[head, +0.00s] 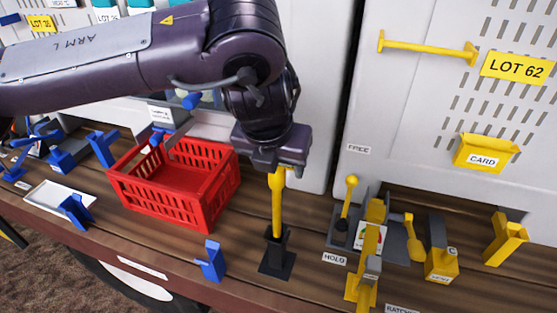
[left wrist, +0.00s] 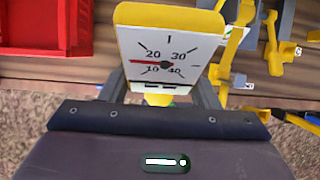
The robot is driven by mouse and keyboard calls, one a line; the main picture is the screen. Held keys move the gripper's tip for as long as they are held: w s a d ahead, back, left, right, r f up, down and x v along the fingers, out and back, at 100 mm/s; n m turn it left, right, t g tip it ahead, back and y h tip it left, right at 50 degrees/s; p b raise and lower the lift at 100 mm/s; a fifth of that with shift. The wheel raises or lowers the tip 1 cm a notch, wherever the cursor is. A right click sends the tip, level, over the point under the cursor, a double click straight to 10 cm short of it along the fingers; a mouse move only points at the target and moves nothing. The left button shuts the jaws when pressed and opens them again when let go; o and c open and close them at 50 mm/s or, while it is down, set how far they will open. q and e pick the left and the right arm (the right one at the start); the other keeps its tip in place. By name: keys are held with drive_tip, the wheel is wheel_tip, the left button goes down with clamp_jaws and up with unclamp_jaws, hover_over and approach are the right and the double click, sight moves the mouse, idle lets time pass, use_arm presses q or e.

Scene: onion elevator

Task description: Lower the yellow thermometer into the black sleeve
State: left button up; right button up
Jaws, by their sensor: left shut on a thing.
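The yellow thermometer (head: 277,205) hangs upright from my left gripper (head: 277,167), which is shut on its upper part. Its lower end meets the mouth of the black sleeve (head: 276,256) on the bench; I cannot tell how far inside it is. In the left wrist view the thermometer's white dial (left wrist: 167,62) faces the camera, with a red needle and numbers from 10 to 40. The sleeve is hidden there behind the dial. My right gripper is not in view.
A red crate (head: 155,203) stands left of the sleeve. A small blue holder (head: 212,262) is at its front left. Yellow tools and a grey holder marked HOLD stand to the right. A pale cabinet (head: 400,110) rises behind the wooden bench.

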sight(278, 204)
use_arm(q)
drive_tip(key=shift+f+b, duration=1.6)
drive_tip(key=shift+f, duration=0.6)
drive_tip(key=shift+f+b, duration=2.35)
drive_tip(key=shift+f, duration=0.85)
drive_tip(key=o, duration=1.5)
